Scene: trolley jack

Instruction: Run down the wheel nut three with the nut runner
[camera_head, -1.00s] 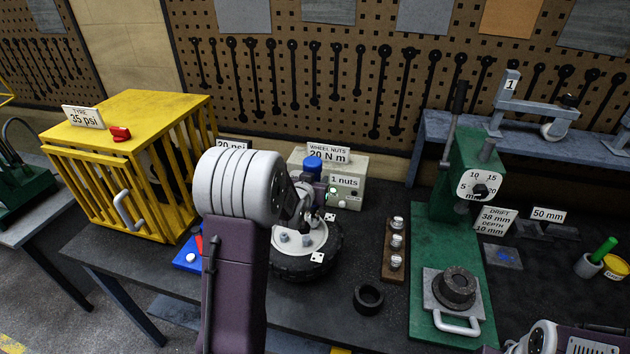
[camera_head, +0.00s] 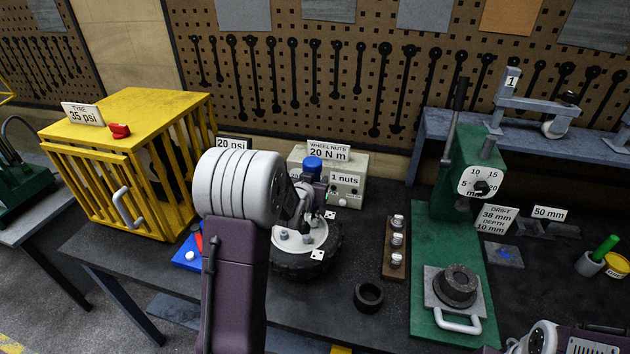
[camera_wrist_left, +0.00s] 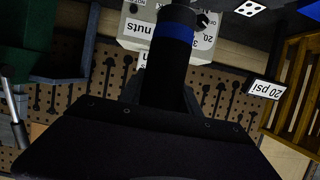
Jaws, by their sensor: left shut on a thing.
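The wheel (camera_head: 283,266) lies flat on the bench, a black tyre with a pale hub, in the head view. Grey nuts or studs (camera_head: 308,239) stand on the hub. White dotted markers (camera_head: 317,254) sit on its rim. My left gripper (camera_head: 312,196) is over the wheel's far part, shut on the nut runner, whose blue top (camera_head: 313,163) shows above it. In the left wrist view the nut runner (camera_wrist_left: 168,75) is a dark upright cylinder with a blue band. Its lower end and the nut under it are hidden by my arm. My right gripper is not seen.
The control box (camera_head: 348,188) behind the wheel reads "1 nuts" under a "20 N m" sign. A brown rack (camera_head: 389,272) with several nuts and a black ring (camera_head: 369,297) are to the right. A yellow cage (camera_head: 130,150) stands left, a green press (camera_head: 440,240) right.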

